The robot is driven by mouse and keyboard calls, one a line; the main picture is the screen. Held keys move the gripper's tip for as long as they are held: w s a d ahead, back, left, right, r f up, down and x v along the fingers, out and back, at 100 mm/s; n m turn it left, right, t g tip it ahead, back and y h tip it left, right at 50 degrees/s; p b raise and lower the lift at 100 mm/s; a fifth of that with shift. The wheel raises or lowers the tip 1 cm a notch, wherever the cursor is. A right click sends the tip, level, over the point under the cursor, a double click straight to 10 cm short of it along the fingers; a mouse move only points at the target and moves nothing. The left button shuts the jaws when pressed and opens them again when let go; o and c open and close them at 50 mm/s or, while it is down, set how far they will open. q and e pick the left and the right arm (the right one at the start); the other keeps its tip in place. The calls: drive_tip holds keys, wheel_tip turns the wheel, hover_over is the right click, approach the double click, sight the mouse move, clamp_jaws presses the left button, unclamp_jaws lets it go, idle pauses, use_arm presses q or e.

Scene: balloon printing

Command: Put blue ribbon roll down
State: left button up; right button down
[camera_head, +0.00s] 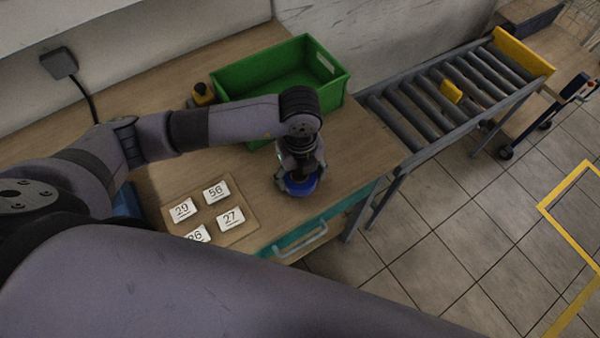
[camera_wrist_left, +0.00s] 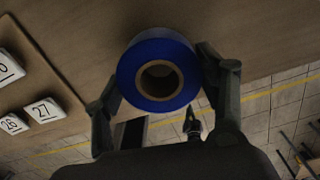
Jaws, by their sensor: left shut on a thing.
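The blue ribbon roll (camera_head: 299,186) is at my left gripper (camera_head: 297,180), low over the wooden table near its front right corner. In the left wrist view the roll (camera_wrist_left: 140,66) shows its blue band and brown cardboard core, between the two fingers of my left gripper (camera_wrist_left: 160,88). The fingers are shut on its sides. I cannot tell whether the roll touches the table top. My right gripper is not in view.
A board (camera_head: 239,231) with several numbered white cards lies left of the roll. A roller conveyor (camera_head: 421,118) adjoins the table's right side. The table (camera_head: 350,150) is bare right of the gripper.

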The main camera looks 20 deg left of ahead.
use_arm(q)
drive_tip(key=shift+f, duration=0.5)
drive_tip(key=shift+f, duration=0.1)
drive_tip(key=o, duration=1.2)
